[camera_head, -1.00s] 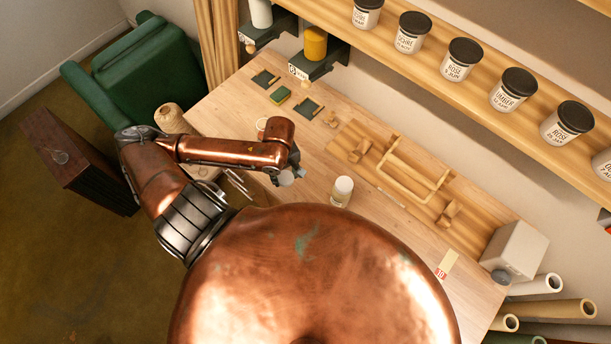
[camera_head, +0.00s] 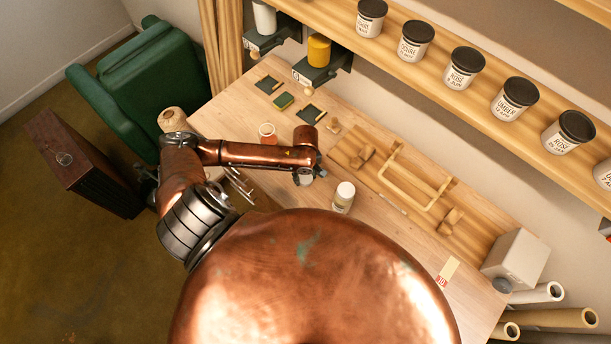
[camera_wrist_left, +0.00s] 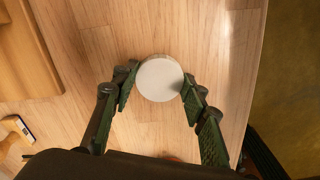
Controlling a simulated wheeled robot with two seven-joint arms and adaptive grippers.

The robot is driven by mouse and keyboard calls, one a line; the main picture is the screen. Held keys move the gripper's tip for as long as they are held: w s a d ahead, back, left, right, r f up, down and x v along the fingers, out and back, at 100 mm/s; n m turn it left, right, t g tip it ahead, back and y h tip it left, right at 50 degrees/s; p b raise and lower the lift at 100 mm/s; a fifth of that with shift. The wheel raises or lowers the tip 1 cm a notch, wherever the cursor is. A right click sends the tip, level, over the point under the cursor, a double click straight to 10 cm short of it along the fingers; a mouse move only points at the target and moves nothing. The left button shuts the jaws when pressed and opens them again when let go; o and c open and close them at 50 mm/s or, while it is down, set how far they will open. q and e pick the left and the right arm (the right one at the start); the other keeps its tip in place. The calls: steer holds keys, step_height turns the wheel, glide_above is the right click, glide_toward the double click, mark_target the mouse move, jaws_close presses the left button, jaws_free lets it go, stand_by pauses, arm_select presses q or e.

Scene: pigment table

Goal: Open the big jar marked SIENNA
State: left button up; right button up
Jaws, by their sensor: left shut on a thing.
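My left gripper (camera_head: 304,172) is over the near side of the table, shut on a pale round lid (camera_head: 303,179). In the left wrist view, the fingers (camera_wrist_left: 158,82) stand on both sides of the lid (camera_wrist_left: 160,79), seen from above. A small jar (camera_head: 267,133) with reddish-brown showing at its top stands behind and left of the gripper, with no lid visible on it. No SIENNA marking is legible. Another jar with a white lid (camera_head: 344,194) stands upright to the right, apart from the gripper. My right gripper is not in view.
A wooden rack with a handle (camera_head: 407,185) lies at the table's middle right. Small dark trays (camera_head: 267,84) lie at the back left. Black-lidded jars (camera_head: 464,68) line the shelf above. A grey box (camera_head: 515,258) stands at the right end. Bare table shows around the white-lidded jar.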

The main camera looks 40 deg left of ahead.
mark_target(306, 178)
arm_select(q)
steer(key=shift+f, duration=0.1)
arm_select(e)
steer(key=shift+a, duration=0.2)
arm_select(q)
steer(key=o, duration=1.3)
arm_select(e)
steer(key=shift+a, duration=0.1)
arm_select(q)
step_height(306, 178, up, 12)
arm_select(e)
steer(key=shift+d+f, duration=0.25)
arm_select(q)
steer(key=shift+d, duration=0.1)
